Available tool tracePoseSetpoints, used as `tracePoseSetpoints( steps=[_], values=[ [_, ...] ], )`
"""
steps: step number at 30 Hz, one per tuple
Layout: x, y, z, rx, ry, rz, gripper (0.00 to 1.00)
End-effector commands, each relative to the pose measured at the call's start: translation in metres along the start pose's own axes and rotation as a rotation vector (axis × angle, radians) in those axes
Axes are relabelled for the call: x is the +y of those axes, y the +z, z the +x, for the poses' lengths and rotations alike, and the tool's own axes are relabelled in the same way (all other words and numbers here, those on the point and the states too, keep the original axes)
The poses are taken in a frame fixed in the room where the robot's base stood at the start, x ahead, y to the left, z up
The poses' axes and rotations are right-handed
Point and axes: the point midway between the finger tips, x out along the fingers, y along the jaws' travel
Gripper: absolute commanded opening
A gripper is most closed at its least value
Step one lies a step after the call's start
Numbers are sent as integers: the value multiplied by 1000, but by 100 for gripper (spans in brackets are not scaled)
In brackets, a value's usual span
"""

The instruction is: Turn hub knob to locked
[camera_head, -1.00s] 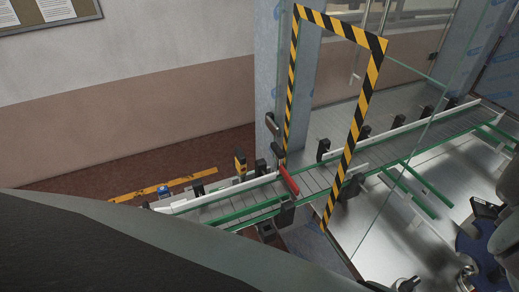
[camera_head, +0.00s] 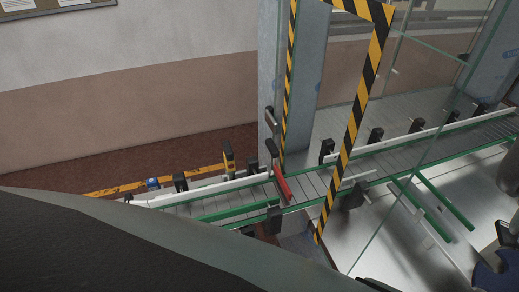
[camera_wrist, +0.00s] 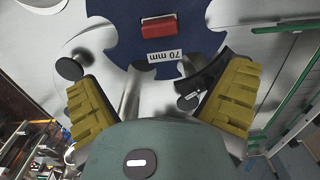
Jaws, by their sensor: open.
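The wrist view shows a dark blue star-shaped wheel (camera_wrist: 195,40) with a "70 mm" label. A red block (camera_wrist: 158,26) sits on it, with a small pale plate along its upper edge. It may be the hub knob, but I cannot tell for sure. A round black knob (camera_wrist: 70,68) lies to the left, near the left finger. My gripper (camera_wrist: 162,82) is open, its yellow ribbed fingers wide apart and nothing held between them. The red block is beyond the fingertips in the picture. In the head view, part of the blue wheel (camera_head: 508,232) shows at the right edge.
A conveyor (camera_head: 310,184) with green rails crosses the head view. A yellow-and-black striped frame (camera_head: 357,115) and glass panels stand around it. A dark curved guide (camera_wrist: 205,72) with a small label lies near my right finger. A green rail (camera_wrist: 290,85) is at the right.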

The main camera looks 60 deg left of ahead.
Motion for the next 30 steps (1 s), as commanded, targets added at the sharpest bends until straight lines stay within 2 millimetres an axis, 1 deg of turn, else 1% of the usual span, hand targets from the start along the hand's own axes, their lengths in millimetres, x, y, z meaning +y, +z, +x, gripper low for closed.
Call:
tracePoseSetpoints(
  steps=[1, 3, 7, 10, 13, 14, 17, 24, 30],
  values=[
    [1, 0, 13, -1, 0, 2, 99],
    [1, 0, 24, 0, 0, 3, 99],
    [1, 0, 44, 1, 1, 2, 99],
    [1, 0, 55, -2, 2, 2, 99],
    [2, 0, 72, 2, 2, 3, 99],
    [2, -1, 72, 3, 3, 3, 99],
    [2, -1, 79, 1, 3, 3, 99],
    [2, -1, 101, 1, 4, 3, 99],
    [2, -1, 116, 5, 4, 3, 99]
  ],
)
